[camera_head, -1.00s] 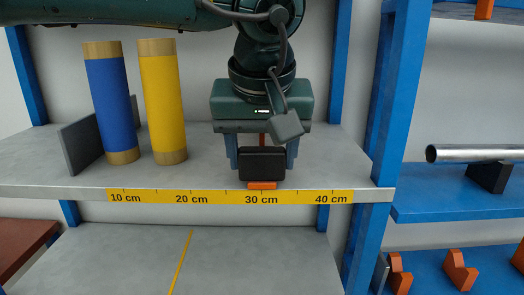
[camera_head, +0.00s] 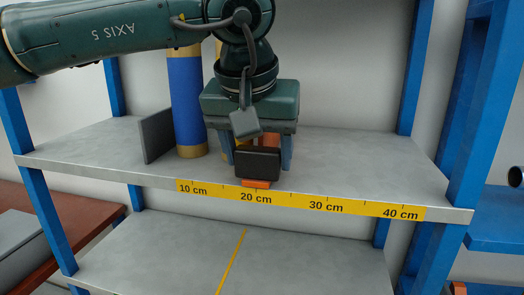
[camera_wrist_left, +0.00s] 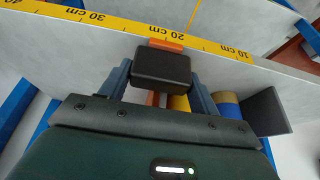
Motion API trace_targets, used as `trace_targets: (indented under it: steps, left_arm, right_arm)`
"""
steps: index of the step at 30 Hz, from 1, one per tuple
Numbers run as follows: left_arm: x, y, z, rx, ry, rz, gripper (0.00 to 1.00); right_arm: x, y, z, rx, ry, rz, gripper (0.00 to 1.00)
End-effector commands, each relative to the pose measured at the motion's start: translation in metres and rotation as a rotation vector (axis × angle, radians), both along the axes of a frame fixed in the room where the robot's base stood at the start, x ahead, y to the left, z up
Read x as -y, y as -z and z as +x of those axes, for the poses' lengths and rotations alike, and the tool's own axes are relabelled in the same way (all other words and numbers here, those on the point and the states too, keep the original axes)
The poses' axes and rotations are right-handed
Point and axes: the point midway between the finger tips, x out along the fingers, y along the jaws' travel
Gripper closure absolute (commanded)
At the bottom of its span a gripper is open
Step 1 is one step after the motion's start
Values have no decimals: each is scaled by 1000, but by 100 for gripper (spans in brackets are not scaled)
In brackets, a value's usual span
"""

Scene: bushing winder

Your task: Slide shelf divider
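The shelf divider has a black handle block (camera_head: 257,163) at the shelf's front edge, with an orange pointer (camera_head: 256,184) under it, close to the 20 cm mark. An orange part (camera_head: 269,140) shows behind the block. The block also shows in the left wrist view (camera_wrist_left: 162,67). My left gripper (camera_head: 258,158) is shut on the block, one finger at each side. A blue tube (camera_head: 187,105) stands upright to its left. A yellow tube (camera_head: 218,48) is mostly hidden behind my arm and gripper. My right gripper is not in view.
A grey upright plate (camera_head: 157,135) stands left of the blue tube. A yellow ruler strip (camera_head: 300,201) runs along the shelf edge. The shelf's right part (camera_head: 370,165) is bare. A blue post (camera_head: 472,110) stands at the right. The lower shelf (camera_head: 310,265) is clear apart from a yellow line.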

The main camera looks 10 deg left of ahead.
Motion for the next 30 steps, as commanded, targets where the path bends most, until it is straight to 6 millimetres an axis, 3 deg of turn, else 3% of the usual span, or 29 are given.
trace_targets:
  steps: [6,17,30]
  left_arm:
    - [0,0,0,-1,1,0,20]
    - [1,-7,-3,-1,2,-1,19]
    - [1,-90,-37,0,2,-2,19]
  right_arm:
    - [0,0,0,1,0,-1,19]
    - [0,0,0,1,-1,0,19]
    - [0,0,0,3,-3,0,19]
